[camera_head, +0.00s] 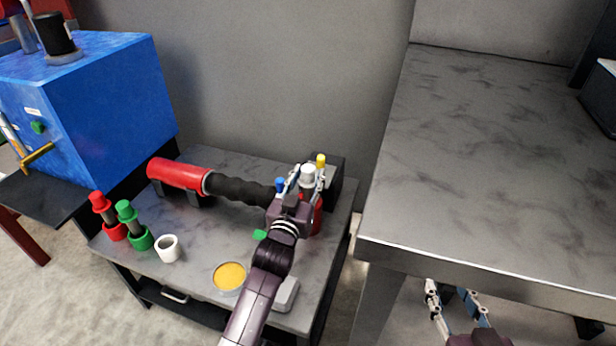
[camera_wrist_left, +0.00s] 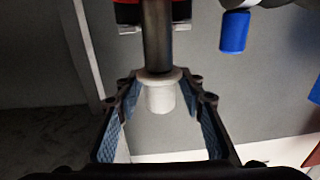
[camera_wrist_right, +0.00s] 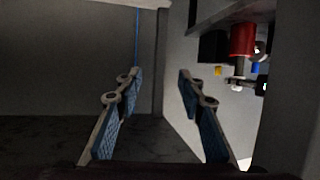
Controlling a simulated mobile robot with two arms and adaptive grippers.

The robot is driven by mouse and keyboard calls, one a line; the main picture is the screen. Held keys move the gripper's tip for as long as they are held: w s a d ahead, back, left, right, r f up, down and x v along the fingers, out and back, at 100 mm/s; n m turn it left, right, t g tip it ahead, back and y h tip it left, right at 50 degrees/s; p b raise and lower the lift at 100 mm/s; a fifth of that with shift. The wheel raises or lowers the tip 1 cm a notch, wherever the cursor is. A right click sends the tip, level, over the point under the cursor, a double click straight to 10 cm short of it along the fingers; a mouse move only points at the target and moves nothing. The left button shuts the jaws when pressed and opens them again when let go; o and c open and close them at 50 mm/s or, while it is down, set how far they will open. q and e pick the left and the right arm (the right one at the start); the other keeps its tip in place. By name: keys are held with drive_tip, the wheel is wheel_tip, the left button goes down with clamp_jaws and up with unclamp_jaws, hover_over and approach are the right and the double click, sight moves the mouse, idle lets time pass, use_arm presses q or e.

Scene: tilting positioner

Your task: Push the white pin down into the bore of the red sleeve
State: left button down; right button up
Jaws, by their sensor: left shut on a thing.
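The white pin (camera_head: 307,175) has its white head up between the fingers of my left gripper (camera_head: 303,187), which is shut on it. In the left wrist view the white head (camera_wrist_left: 161,92) sits between the fingertips (camera_wrist_left: 163,82), with a grey shaft running from it towards red. The red sleeve (camera_head: 317,219) shows partly behind my left gripper, below the white head. Its bore is hidden, and how deep the shaft sits cannot be told. My right gripper (camera_head: 453,294) is open and empty, low beside the right-hand table.
A blue cap (camera_head: 280,185) and a yellow cap (camera_head: 321,160) stand close to my left gripper. A red-and-black cylinder (camera_head: 180,173) lies behind. Red (camera_head: 101,207) and green (camera_head: 130,213) assemblies, a white cup (camera_head: 168,248) and a yellow dish (camera_head: 230,278) stand left. The right-hand tabletop (camera_head: 490,160) is largely clear.

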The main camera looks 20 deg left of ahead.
use_arm(q)
drive_tip(key=shift+r, duration=0.1)
use_arm(e)
drive_tip(key=shift+w+r, duration=0.15)
drive_tip(key=shift+r, duration=0.15)
drive_tip(key=shift+a+r, duration=0.15)
drive_tip(key=shift+r, duration=0.05)
drive_tip(key=shift+w+r+t, duration=0.1)
drive_tip(key=shift+t, duration=0.2)
use_arm(q)
drive_tip(key=shift+f, duration=0.2)
use_arm(e)
drive_tip(key=shift+w+r, duration=0.1)
drive_tip(key=shift+r, duration=0.15)
drive_tip(key=shift+a+r, duration=0.1)
use_arm(q)
drive_tip(key=shift+f, duration=0.1)
use_arm(e)
drive_tip(key=shift+w+r+t, duration=0.1)
drive_tip(key=shift+r+t, duration=0.15)
drive_tip(key=shift+t, duration=0.05)
drive_tip(key=shift+r+y, duration=0.1)
drive_tip(key=shift+y, duration=0.2)
use_arm(q)
drive_tip(key=shift+f+b, duration=0.1)
drive_tip(key=shift+b, duration=0.2)
use_arm(e)
drive_tip(key=shift+w+a+r, duration=0.1)
drive_tip(key=shift+r, duration=0.15)
